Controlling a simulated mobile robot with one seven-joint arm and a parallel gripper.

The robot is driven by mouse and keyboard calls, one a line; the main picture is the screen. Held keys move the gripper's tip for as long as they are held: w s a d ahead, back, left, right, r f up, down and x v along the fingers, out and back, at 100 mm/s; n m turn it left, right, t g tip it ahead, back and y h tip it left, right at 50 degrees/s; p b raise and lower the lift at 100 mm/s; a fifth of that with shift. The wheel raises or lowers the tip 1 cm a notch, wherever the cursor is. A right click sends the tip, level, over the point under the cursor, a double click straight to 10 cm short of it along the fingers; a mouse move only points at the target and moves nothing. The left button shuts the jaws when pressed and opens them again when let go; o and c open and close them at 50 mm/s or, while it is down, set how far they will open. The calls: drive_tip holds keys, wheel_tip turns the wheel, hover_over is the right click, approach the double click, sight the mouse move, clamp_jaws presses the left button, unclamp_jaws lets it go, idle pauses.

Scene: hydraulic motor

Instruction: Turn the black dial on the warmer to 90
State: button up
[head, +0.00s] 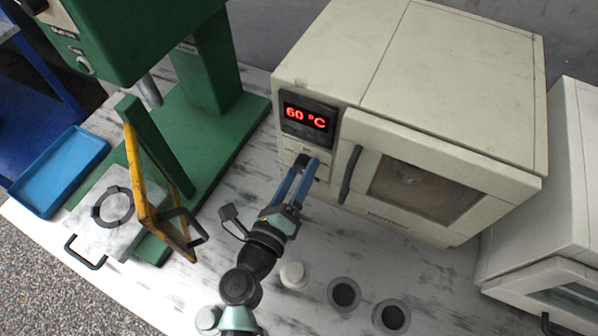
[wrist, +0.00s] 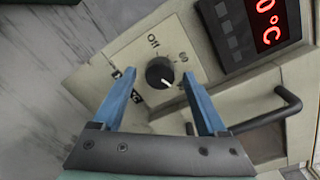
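The warmer (head: 450,60) is a cream box with a red display (head: 305,116) reading 60 °C. In the wrist view only the end of the display (wrist: 268,20) shows. The black dial (wrist: 160,72) is a round knob on the cream panel, with a white mark toward its lower right in the picture. In the head view the dial (head: 301,160) is partly hidden by my gripper. My gripper (wrist: 159,74) is open, its two blue fingers on either side of the dial with gaps visible. In the head view my gripper (head: 307,162) reaches the panel below the display.
The warmer's door handle (head: 349,175) stands out right of my gripper, and also shows in the wrist view (wrist: 270,110). A green press (head: 200,100) with a yellow frame (head: 150,190) stands left. A white knob-like piece (head: 293,273) and two dark-centred discs (head: 344,294) lie in front.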

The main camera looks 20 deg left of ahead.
drive_tip(key=s+b, duration=0.3)
drive_tip(key=s, duration=1)
drive_tip(key=shift+r, duration=0.25)
drive_tip(key=shift+w+d, duration=0.1)
